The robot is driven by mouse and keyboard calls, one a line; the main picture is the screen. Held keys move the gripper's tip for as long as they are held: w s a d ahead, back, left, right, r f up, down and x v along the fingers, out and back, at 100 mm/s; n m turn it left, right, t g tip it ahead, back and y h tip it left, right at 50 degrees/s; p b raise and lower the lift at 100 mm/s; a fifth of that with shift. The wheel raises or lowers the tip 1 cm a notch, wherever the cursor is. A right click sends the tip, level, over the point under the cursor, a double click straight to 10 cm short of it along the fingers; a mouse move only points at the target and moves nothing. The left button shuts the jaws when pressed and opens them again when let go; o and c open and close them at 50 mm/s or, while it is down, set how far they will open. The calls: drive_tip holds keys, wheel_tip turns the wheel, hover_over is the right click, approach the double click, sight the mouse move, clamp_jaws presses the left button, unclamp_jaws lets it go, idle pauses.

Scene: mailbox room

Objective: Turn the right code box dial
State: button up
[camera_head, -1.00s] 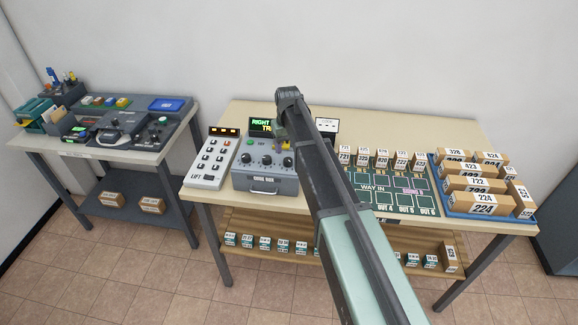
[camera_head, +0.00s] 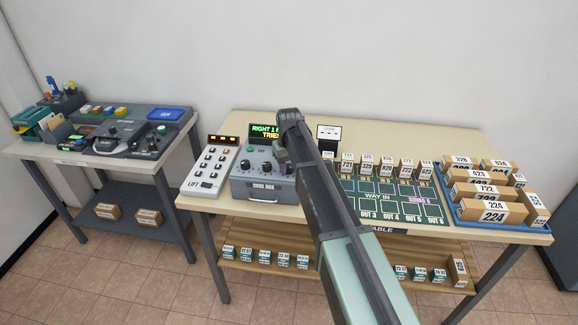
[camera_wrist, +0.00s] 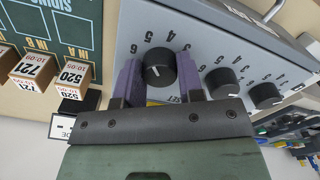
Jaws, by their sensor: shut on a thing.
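The grey code box (camera_head: 262,188) stands on the table between the lift keypad and the sorting mat. Its left dial (camera_head: 247,165) and middle dial (camera_head: 267,167) show in the head view; my arm covers the right dial there. In the wrist view the right dial (camera_wrist: 158,70), a black knob with a white pointer line, sits between the purple fingers of my gripper (camera_wrist: 158,80), which is shut on it. The middle dial (camera_wrist: 222,82) and left dial (camera_wrist: 265,96) are beside it, free. The box display (camera_head: 267,131) shows green "RIGHT 1" and yellow "TRIES", partly hidden.
The lift keypad (camera_head: 212,165) stands close left of the box. Small numbered parcels (camera_head: 367,165) line the back of the sorting mat (camera_head: 392,212) to the right. A blue tray (camera_head: 442,188) holds larger boxes. A second table (camera_head: 85,157) is at the left.

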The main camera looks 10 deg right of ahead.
sight(289, 166)
drive_tip(key=shift+n, duration=0.3)
drive_tip(key=n, duration=0.3)
drive_tip(key=shift+n, duration=2.1)
drive_tip(key=o, duration=0.9)
drive_tip(key=shift+o, duration=0.2)
wheel_tip(289, 166, up, 11)
drive_tip(key=p, duration=1)
drive_tip(key=shift+p, duration=0.4)
drive_tip(key=shift+f, duration=0.1)
